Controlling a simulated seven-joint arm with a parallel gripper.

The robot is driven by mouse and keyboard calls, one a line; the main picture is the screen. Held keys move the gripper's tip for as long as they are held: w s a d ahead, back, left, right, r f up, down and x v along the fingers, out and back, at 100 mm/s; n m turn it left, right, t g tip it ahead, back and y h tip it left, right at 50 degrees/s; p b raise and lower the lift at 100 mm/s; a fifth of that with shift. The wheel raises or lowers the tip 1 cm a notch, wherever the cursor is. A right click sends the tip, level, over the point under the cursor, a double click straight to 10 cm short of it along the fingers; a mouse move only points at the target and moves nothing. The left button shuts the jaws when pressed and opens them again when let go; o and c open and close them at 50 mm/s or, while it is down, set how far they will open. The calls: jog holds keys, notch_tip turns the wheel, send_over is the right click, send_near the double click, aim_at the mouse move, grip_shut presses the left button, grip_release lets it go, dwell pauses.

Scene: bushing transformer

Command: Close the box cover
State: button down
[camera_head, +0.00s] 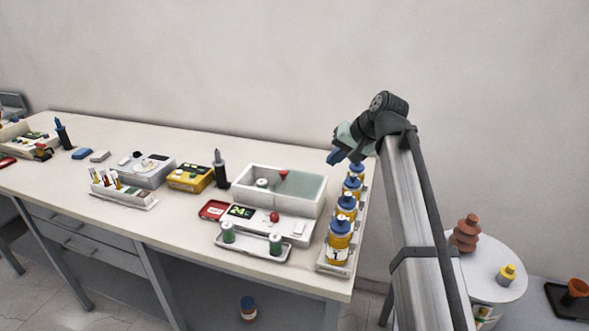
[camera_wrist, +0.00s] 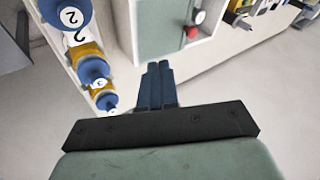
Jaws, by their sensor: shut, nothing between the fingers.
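The white box (camera_head: 240,197) stands on the bench, right of centre. Its top shows a white rim, a grey-green inner area, a white round part and a small red part. I cannot make out its cover for certain. In the wrist view, part of the box (camera_wrist: 146,46) shows beyond my fingertips, with a red and a white knob at its right. My gripper (camera_head: 334,158) is above and to the right of the box's back corner, apart from it. Its blue fingers (camera_wrist: 158,68) are shut together and empty.
Several blue-capped, numbered bottles (camera_head: 339,242) stand in a rack along the bench's right end, close below my gripper; they also show in the wrist view (camera_wrist: 93,70). A small tray (camera_head: 252,247) with green cylinders sits before the box. A black bottle (camera_head: 220,172) stands left.

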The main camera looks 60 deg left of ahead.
jog(key=s+a+r+t, duration=0.1)
jog(key=s+a, duration=0.1)
jog(key=a, duration=0.2)
send_near(287, 178)
jog(key=w+f, duration=0.2)
jog(key=w, duration=0.1)
jog(key=shift+n, duration=0.3)
jog(key=shift+s+a+f, duration=0.45)
jog(key=shift+s+a, duration=0.2)
jog(key=shift+s, duration=0.2)
jog(key=shift+s+a+f, duration=0.2)
jog(key=shift+s+a, duration=0.4)
jog(key=shift+s, duration=0.25)
jog(key=s+a, duration=0.8)
jog(key=shift+s+a, duration=0.2)
jog(key=shift+a, duration=0.2)
jog(key=shift+s+a, duration=0.3)
jog(key=shift+s, duration=0.2)
